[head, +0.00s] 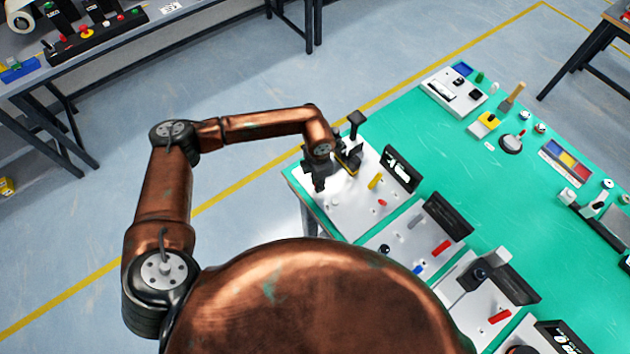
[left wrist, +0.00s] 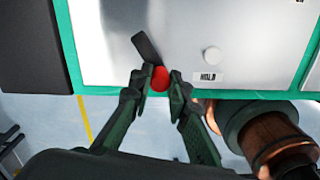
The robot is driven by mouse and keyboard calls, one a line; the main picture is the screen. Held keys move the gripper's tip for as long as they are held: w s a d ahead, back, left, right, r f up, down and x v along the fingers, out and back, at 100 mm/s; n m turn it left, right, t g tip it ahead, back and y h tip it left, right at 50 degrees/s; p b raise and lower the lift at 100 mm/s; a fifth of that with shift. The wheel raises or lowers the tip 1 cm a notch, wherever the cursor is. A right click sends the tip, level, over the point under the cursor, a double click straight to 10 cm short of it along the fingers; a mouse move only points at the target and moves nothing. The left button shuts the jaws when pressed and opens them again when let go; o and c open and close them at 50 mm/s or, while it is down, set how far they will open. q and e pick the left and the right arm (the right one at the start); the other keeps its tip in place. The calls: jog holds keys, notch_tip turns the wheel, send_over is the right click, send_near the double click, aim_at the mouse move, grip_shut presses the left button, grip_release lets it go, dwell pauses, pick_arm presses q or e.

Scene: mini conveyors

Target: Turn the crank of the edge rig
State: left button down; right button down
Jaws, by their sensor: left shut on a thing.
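The edge rig's pale panel (head: 345,199) lies at the left corner of the green table. In the left wrist view the panel (left wrist: 245,45) is silver, with a dark crank arm (left wrist: 145,45) ending in a red knob (left wrist: 160,78) near the table edge. My left gripper (head: 340,163) is over that panel in the head view and hides the crank there. In the left wrist view my left gripper (left wrist: 160,84) has one finger on each side of the red knob and is shut on it. My right gripper is not in view.
A white button (left wrist: 212,55) with a "HOLD" label is right of the crank. A yellow handle (head: 375,181) and a black display (head: 400,169) stand nearby on the rig. More panels run toward the lower right. The floor left of the table is clear.

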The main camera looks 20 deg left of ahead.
pick_arm(q)
jog(key=d+n, duration=0.1)
jog(key=n, duration=0.2)
jog(key=shift+d+n, duration=0.3)
jog(key=shift+d, duration=0.05)
jog(key=n, duration=0.1)
jog(key=d+n, duration=0.1)
jog(key=shift+w+n, duration=0.2)
jog(key=shift+n, duration=0.2)
jog(key=shift+w+d+n+p, duration=0.2)
jog(key=shift+d+n, duration=0.05)
jog(key=shift+n, duration=0.6)
jog(key=shift+w+d+n+p, duration=0.2)
jog(key=shift+n+p, duration=0.05)
jog(key=shift+n, duration=0.55)
jog(key=shift+w+d+n+p, duration=0.2)
jog(key=shift+d+n, duration=0.05)
jog(key=shift+n, duration=0.6)
jog(key=c, duration=1.8)
grip_release()
